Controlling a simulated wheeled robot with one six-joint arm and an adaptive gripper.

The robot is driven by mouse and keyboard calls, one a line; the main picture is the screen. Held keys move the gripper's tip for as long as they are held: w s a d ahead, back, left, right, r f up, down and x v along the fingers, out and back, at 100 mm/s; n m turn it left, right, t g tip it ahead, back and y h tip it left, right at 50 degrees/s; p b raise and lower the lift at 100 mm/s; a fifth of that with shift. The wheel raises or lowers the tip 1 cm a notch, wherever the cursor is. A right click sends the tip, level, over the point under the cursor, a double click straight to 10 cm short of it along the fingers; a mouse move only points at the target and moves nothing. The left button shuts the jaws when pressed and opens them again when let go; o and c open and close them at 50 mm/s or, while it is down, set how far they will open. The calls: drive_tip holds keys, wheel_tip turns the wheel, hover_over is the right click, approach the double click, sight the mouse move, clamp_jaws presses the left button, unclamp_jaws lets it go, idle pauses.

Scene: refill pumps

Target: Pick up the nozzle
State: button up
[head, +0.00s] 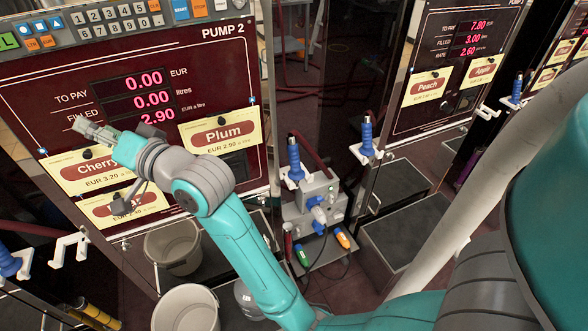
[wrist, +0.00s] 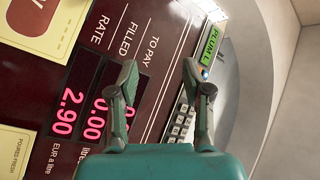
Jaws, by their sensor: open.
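Several nozzles with blue grips show in the head view. One nozzle (head: 293,160) stands upright in a white holder right of the Pump 2 panel. Another nozzle (head: 366,135) stands upright in a holder farther right. A third nozzle (head: 517,88) is by the far right pump, and a fourth nozzle (head: 9,263) is at the left edge. My gripper (head: 88,128) is in front of the Pump 2 panel, left of the two middle nozzles. In the wrist view my gripper (wrist: 160,76) is open, with nothing between its fingers and no nozzle in sight.
The Pump 2 panel (head: 184,62) stands close behind my gripper, with Plum and Cherry cards. A grey box (head: 315,202) is below the nearest middle nozzle. Two buckets, one (head: 173,246) behind another (head: 186,309), stand low in front. An empty white hook (head: 69,247) is at left.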

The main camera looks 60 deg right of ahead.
drive_tip(key=s+f+n+g+h, duration=0.1)
drive_tip(key=s+f, duration=0.3)
drive_tip(key=f, duration=0.3)
drive_tip(key=s+a+f, duration=0.1)
drive_tip(key=s+f, duration=0.4)
drive_tip(key=f, duration=0.3)
drive_tip(key=s+f+n+g+h, duration=0.1)
drive_tip(key=s+f, duration=0.3)
drive_tip(key=f, duration=0.3)
drive_tip(key=s+f+n+g, duration=0.15)
drive_tip(key=s+f, duration=0.25)
drive_tip(key=s, duration=0.5)
drive_tip(key=s+f+n+h, duration=0.15)
drive_tip(key=s+f, duration=0.25)
drive_tip(key=s, duration=0.4)
drive_tip(key=s+f+n+g, duration=0.15)
drive_tip(key=s+f, duration=0.25)
drive_tip(key=s, duration=0.5)
drive_tip(key=m+g+h, duration=0.3)
drive_tip(key=m+h, duration=0.3)
drive_tip(key=h, duration=0.6)
approach(294, 157)
drive_tip(key=shift+x, duration=5.7)
clamp_jaws()
